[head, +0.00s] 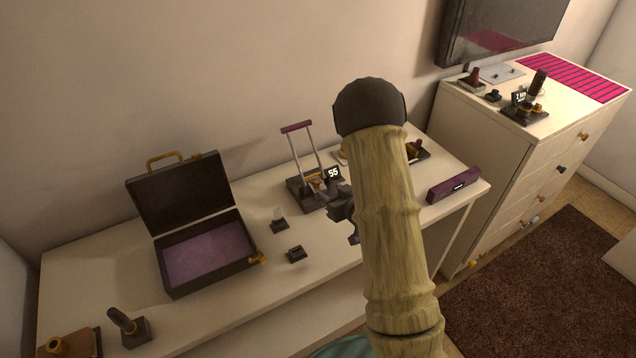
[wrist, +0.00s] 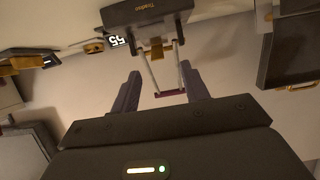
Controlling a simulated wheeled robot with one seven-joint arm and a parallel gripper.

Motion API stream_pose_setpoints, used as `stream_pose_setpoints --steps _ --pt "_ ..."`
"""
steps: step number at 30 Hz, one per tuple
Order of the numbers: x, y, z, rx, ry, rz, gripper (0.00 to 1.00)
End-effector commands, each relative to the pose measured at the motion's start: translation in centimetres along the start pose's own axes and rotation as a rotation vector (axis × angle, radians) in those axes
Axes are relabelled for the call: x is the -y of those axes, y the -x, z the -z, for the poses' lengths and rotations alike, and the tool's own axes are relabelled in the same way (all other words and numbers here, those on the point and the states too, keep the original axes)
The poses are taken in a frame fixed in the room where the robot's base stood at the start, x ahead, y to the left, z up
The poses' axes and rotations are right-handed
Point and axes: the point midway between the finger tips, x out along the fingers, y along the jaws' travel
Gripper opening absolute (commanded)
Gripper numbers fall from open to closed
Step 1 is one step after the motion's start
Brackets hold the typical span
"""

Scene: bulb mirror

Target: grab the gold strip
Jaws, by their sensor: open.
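No separate gold strip can be made out with certainty. A small gold-coloured piece (head: 317,185) shows low in the dark press-like device (head: 303,196), between its two upright rods. The device has a maroon bar handle (head: 296,127) on top and a display reading 55 (head: 334,172). In the wrist view the device (wrist: 148,14) is at the top, and its maroon bar (wrist: 170,94) shows between my fingers. My gripper (wrist: 160,72) is open, with nothing held. In the head view my gripper (head: 340,205) is just right of the device, partly hidden by my arm.
An open dark case (head: 205,250) with purple lining stands left on the white table (head: 90,258). Small dark holders (head: 297,254) stand in front of the device. A purple box (head: 454,186) lies at the table's right end. A drawer cabinet (head: 500,150) stands beyond it.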

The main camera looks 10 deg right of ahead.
Motion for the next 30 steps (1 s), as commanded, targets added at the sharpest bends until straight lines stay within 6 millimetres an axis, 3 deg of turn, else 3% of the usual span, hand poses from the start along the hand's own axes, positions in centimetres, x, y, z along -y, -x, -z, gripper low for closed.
stream_pose_setpoints --steps 3,15,24,30 --pt "0.0 -1.2 0.0 -0.002 0.001 -0.001 0.45" --pt "-0.1 -1.6 0.0 0.000 0.000 -0.001 0.45" --pt "-0.4 -5.6 0.1 -0.002 0.003 0.001 0.45" --pt "-0.5 -6.5 0.2 0.000 0.000 -0.001 0.45"
